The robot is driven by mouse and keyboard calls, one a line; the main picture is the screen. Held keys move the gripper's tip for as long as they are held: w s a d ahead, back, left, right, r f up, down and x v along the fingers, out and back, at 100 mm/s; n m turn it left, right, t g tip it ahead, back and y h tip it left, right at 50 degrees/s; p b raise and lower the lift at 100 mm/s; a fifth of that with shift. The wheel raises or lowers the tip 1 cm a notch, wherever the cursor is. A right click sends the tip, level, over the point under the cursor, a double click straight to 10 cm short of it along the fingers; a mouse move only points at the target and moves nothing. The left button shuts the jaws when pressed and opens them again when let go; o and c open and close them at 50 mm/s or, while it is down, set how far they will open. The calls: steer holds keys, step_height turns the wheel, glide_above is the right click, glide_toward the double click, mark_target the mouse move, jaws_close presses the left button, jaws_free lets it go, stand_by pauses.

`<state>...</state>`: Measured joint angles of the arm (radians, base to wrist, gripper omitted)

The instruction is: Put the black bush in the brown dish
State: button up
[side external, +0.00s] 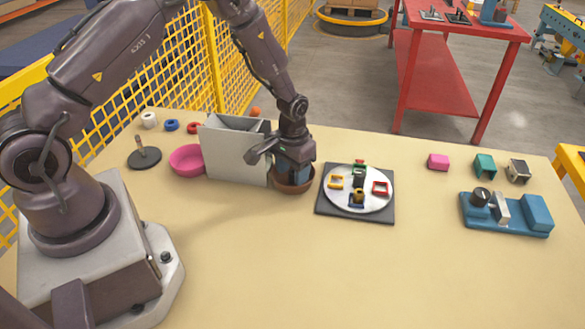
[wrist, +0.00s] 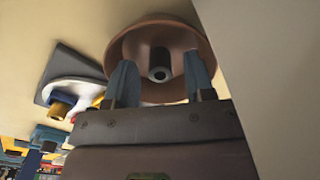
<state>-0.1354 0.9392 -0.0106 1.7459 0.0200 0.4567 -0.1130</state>
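The brown dish (side external: 293,187) stands on the table just right of a grey box, and my gripper (side external: 293,172) is down at it from above. In the wrist view the brown dish (wrist: 125,48) fills the top middle. The black bush (wrist: 160,63), a short dark cylinder with a pale hole in its end, is inside the dish's outline. My gripper's two blue fingers (wrist: 160,82) stand on either side of the bush with a visible gap on each side, so the gripper is open. The bush is hidden in the side view.
The grey box (side external: 228,154) stands close beside the gripper. A pink dish (side external: 186,160), a peg on a base (side external: 145,156) and rings are further left. A round plate with coloured parts (side external: 358,202) lies to the right, then a blue fixture (side external: 507,216). The table front is clear.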

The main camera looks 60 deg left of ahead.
step_height(320, 180, up, 13)
step_height(320, 180, up, 14)
steer(key=m+t, duration=0.1)
steer(key=t, duration=0.1)
glide_above(292, 172)
steer(key=s+d, duration=0.3)
steer(key=s, duration=0.4)
steer(key=s+d+r+m+t, duration=0.1)
steer(key=s+r, duration=0.5)
steer(key=s, duration=0.8)
steer(key=d+t, duration=0.1)
steer(key=t, duration=0.1)
steer(key=shift+s+d+r+m+t, duration=0.15)
steer(key=shift+s+d+m+t, duration=0.05)
steer(key=shift+s+m+t, duration=0.1)
